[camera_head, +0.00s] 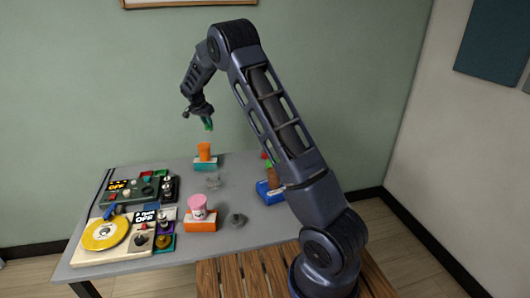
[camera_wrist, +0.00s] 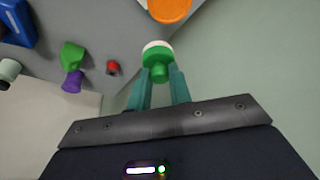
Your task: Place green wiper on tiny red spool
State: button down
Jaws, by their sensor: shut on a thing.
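My gripper (camera_wrist: 158,84) is shut on a green thing with a pale rim, which I take to be the green wiper (camera_wrist: 157,56). In the head view my gripper (camera_head: 206,116) is raised above the back of the table, with the green wiper (camera_head: 208,126) hanging below it, clear of the tabletop. A tiny red thing, likely the tiny red spool (camera_wrist: 113,67), stands on the grey surface left of the held wiper in the wrist view. In the head view my arm partly hides that area, so I cannot clearly pick out the spool there.
An orange cup (camera_head: 204,150) on a teal-and-white block stands below my gripper. A pink cup (camera_head: 198,204) sits on an orange block. A blue box (camera_head: 268,192) is partly behind my arm. Control panels and a yellow disc (camera_head: 105,233) fill the left of the grey table (camera_head: 240,170).

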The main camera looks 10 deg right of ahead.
jog(key=w+d+r, duration=0.2)
jog(key=w+d, duration=0.1)
jog(key=d, duration=1.3)
jog(key=m, duration=0.1)
send_over(265, 154)
jog(key=w, duration=0.2)
notch_tip(265, 154, down, 19)
jog(key=shift+s+d+f, duration=0.15)
jog(key=shift+f, duration=0.15)
jog(key=c, duration=1.3)
grip_release()
